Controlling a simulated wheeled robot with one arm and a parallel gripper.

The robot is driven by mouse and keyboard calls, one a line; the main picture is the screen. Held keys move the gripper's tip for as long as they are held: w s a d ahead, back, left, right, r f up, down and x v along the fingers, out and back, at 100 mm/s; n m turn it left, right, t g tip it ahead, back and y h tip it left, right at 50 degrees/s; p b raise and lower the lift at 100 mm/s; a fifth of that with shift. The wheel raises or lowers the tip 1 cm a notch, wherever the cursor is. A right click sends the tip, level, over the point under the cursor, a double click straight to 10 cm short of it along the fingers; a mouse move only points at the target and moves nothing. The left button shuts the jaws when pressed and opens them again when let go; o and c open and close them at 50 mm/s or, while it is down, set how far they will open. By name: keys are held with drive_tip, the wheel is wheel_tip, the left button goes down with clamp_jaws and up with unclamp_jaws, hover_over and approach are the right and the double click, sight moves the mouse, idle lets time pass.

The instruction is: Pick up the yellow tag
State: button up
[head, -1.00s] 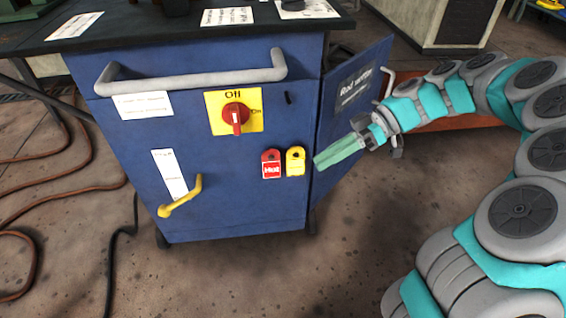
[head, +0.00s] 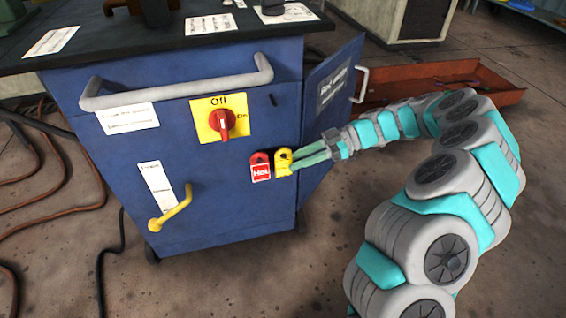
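The yellow tag (head: 282,163) hangs on the front of the blue cabinet, near its right edge, just right of a red tag marked "Hot" (head: 260,167). My gripper (head: 293,162) comes in from the right with its two green fingers spread slightly apart. The fingertips are at the right edge of the yellow tag and overlap it in the picture. I cannot tell whether they touch it.
The blue cabinet (head: 220,215) has a grey bar handle (head: 180,90), a red switch on a yellow plate (head: 221,122) and a yellow lever handle (head: 170,210). Its side door (head: 330,95) stands open behind my gripper. An orange tray (head: 400,92) lies behind my arm.

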sight(284, 173)
drive_tip(key=x, duration=0.4)
clamp_jaws()
idle(0.4)
